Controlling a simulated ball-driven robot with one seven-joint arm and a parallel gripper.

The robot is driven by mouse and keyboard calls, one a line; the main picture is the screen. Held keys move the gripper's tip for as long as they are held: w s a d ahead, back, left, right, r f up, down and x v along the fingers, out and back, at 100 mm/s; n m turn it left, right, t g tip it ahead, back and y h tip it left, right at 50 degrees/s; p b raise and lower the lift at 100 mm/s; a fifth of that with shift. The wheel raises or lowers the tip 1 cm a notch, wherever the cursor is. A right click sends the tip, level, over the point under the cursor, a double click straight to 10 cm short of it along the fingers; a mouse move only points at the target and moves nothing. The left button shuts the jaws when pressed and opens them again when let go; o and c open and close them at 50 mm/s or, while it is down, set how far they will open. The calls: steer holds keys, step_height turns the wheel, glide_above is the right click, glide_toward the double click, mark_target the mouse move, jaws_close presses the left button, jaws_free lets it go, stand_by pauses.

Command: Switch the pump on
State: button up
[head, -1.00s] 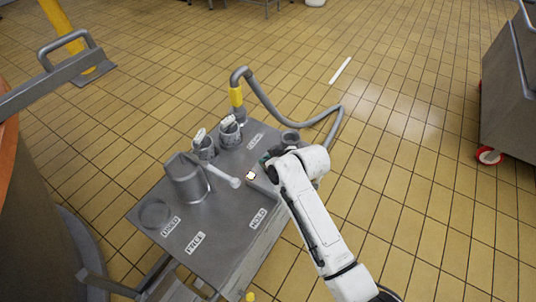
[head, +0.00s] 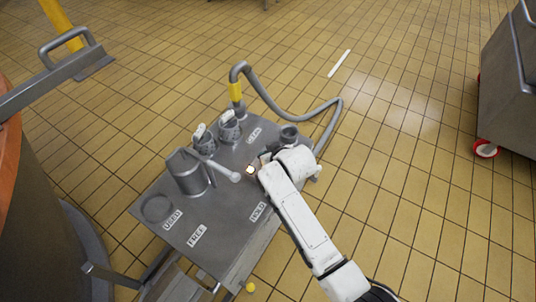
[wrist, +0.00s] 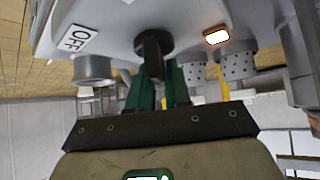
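The pump's dark switch knob (wrist: 152,46) is on the grey panel in the wrist view, with an OFF label (wrist: 75,39) to its left. A small lamp (wrist: 216,37) to its right glows white with an orange rim; it also shows in the head view (head: 250,170). My gripper (wrist: 158,76) has its green fingers on either side of the knob's narrow handle, with no clear gap, and looks shut on it. In the head view my white wrist hides the knob and the fingers.
The grey cart top (head: 222,212) holds a jug (head: 187,172) with a long handle, two perforated cups (head: 229,127) and labelled spots. A grey hose (head: 290,119) loops behind the cart. Tiled floor is clear at right, before a steel cart (head: 510,95).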

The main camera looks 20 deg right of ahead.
steer(key=o, duration=0.4)
steer(key=shift+s+d+f, duration=0.1)
steer(key=shift+s+f, duration=0.15)
steer(key=shift+f, duration=0.15)
steer(key=shift+c, duration=0.2)
steer(key=shift+w+r, duration=0.1)
steer(key=shift+r, duration=0.25)
steer(key=p+v, duration=0.3)
steer(key=v, duration=0.7)
steer(key=shift+s, duration=0.25)
steer(key=shift+r, duration=0.1)
